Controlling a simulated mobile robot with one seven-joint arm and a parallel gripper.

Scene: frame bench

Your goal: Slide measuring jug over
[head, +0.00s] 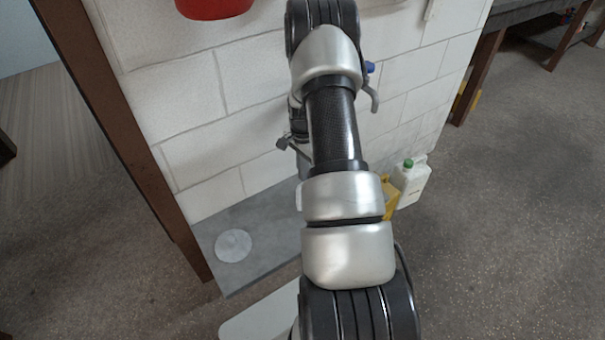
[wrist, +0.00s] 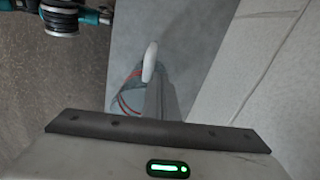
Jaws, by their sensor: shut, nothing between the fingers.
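The measuring jug (wrist: 128,97) shows in the wrist view as a clear vessel with red markings, on the grey slab (wrist: 190,40). My gripper (wrist: 163,98) is shut and empty. Its grey fingers overlap the jug's right side in the picture; I cannot tell whether they touch it. A pale oval shape (wrist: 150,62) shows at the far end of the fingers, and I cannot tell what it belongs to. In the head view my arm hides the jug and the gripper. A pale round disc (head: 233,246) lies flat near the slab's left end.
A white block wall (head: 245,75) runs behind the slab, with a brown post (head: 120,150) at left. A white container with a green cap (head: 411,182) and a yellow one (head: 388,200) stand right of my arm. Teal and black gear (wrist: 62,18) is at the upper left.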

